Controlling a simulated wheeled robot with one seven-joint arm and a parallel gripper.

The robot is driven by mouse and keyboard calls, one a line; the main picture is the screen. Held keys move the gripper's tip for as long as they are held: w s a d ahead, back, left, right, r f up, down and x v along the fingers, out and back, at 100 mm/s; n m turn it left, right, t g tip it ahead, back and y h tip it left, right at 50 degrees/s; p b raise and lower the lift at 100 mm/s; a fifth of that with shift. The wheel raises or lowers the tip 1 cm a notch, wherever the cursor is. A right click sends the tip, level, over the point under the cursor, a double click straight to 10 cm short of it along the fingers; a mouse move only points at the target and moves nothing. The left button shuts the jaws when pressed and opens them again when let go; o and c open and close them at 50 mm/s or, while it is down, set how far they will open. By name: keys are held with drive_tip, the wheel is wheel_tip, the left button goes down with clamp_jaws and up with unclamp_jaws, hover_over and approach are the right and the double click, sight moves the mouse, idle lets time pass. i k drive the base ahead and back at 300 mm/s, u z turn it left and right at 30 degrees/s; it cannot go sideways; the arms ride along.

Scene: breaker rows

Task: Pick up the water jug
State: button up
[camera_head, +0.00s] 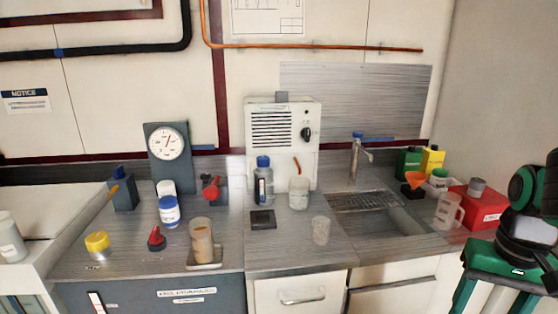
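A clear jug with a side handle (446,211) stands upright on the counter at the right, and I take it for the water jug.
The red box (483,212) stands close beside the jug. Behind are an orange funnel (415,179), a green container (408,163) and a yellow container (432,160). Left are the sink (398,222), faucet (355,158) and a clear beaker (321,231). Black-and-green equipment (525,225) fills the right edge.

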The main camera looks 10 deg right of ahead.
sight(448, 208)
drive_tip(key=k, duration=1.15)
drive_tip(key=z, duration=0.25)
drive_tip(key=i, duration=0.25)
drive_tip(key=z, duration=0.7)
drive_tip(key=i, duration=1.1)
drive_tip(key=z, duration=0.7)
